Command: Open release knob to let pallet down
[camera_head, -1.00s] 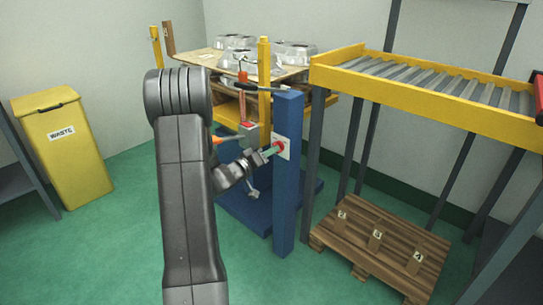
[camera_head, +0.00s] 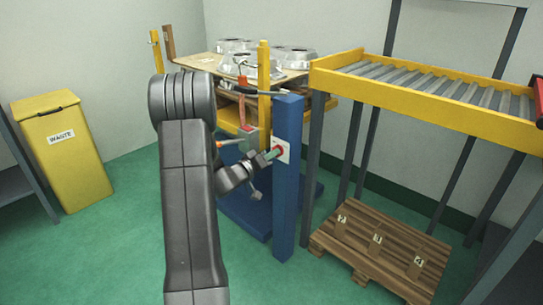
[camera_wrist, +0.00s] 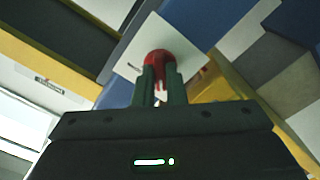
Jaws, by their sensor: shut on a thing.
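The red release knob (camera_wrist: 159,60) sits on a white plate (camera_wrist: 192,62) in the wrist view. My gripper (camera_wrist: 160,76) has its two green fingers closed on opposite sides of the knob. In the head view my gripper (camera_head: 271,155) reaches the white plate (camera_head: 284,152) on the blue post (camera_head: 288,205), and its fingers largely hide the knob. The loaded pallet (camera_head: 205,61) rests high on the yellow lift behind the post, carrying several aluminium castings (camera_head: 236,63). My arm hides part of the lift.
A roller conveyor (camera_head: 425,108) with a yellow frame stands right of the post. A wooden pallet (camera_head: 350,235) with tags lies on the floor beneath it. A yellow waste bin (camera_head: 70,165) stands at the left. Green floor is clear between bin and lift.

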